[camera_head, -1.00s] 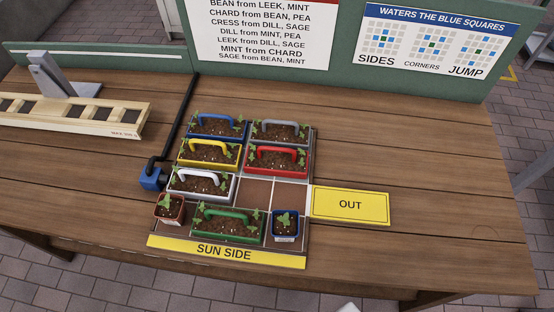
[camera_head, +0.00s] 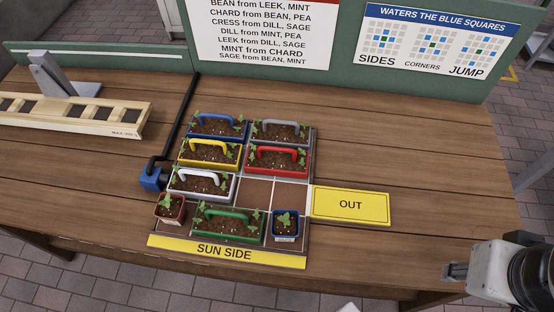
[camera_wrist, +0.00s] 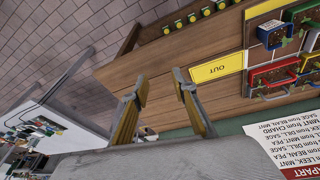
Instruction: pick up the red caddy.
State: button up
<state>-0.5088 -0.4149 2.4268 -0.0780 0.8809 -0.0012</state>
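The red caddy (camera_head: 277,159) is a soil-filled box with a red arched handle and green seedlings. It stands in the tray's right column, below the grey caddy (camera_head: 281,132) and right of the yellow caddy (camera_head: 209,153). It also shows at the right of the wrist view (camera_wrist: 272,77). My gripper (camera_head: 455,272) is at the lower right of the head view, well away from the red caddy. In the wrist view my gripper (camera_wrist: 158,80) has its two fingers apart with nothing between them.
The tray also holds a blue caddy (camera_head: 217,125), white caddy (camera_head: 201,184), green caddy (camera_head: 227,223) and two small pots (camera_head: 170,208) (camera_head: 285,225). Bare squares (camera_head: 257,192) lie below the red caddy. A yellow OUT plate (camera_head: 350,205) lies right. A green board (camera_head: 420,75) stands behind.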

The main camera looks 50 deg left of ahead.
jog(key=w+a+f+n, duration=0.25)
jog(key=a+n, duration=0.25)
jog(key=a, duration=0.5)
jog(key=n+t+y, duration=0.2)
jog(key=n+y, duration=0.2)
jog(key=n, duration=1.2)
send_near(270, 148)
jog(key=x, duration=0.3)
jog(key=shift+r, duration=0.1)
jog(key=shift+x, duration=1.3)
